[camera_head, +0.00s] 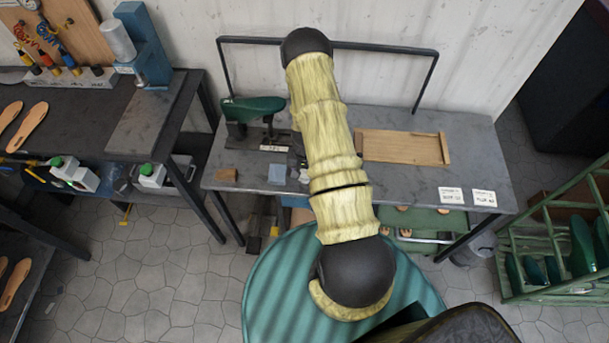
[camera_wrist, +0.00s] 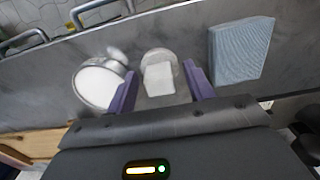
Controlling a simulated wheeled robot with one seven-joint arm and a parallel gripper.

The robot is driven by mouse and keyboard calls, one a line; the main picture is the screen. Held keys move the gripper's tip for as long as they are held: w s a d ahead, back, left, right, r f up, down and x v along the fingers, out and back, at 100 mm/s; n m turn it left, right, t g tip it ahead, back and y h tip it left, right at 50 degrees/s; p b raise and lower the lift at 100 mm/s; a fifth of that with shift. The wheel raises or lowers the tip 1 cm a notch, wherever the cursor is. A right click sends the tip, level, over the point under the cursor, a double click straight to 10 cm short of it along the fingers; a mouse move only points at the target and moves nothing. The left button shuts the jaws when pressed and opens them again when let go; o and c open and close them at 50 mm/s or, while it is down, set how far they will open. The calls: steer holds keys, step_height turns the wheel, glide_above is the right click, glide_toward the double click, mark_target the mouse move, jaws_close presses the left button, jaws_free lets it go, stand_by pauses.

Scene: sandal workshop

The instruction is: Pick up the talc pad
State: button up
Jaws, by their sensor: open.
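The talc pad (camera_wrist: 158,78) appears to be the small whitish piece with a rounded, pale grey top part, on the grey bench top in the wrist view. My gripper (camera_wrist: 160,70) is open, with one purple finger to the left of the pad and one to the right. I cannot tell whether either finger touches it. A round metal dish of white powder (camera_wrist: 98,86) stands just left of the left finger. In the head view my arm covers the gripper, and a small pale thing (camera_head: 304,176) shows beside the arm; I cannot tell which item it is.
A blue-grey textured block (camera_wrist: 240,50) lies right of the gripper; it also shows in the head view (camera_head: 277,173). A brown block (camera_head: 226,175) lies at the bench's front left.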

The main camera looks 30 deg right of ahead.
steer(key=c, duration=1.1)
step_height(320, 180, up, 10)
steer(key=shift+r+b, duration=0.1)
steer(key=shift+b, duration=1.1)
steer(key=o, duration=0.4)
steer(key=shift+c, duration=1.3)
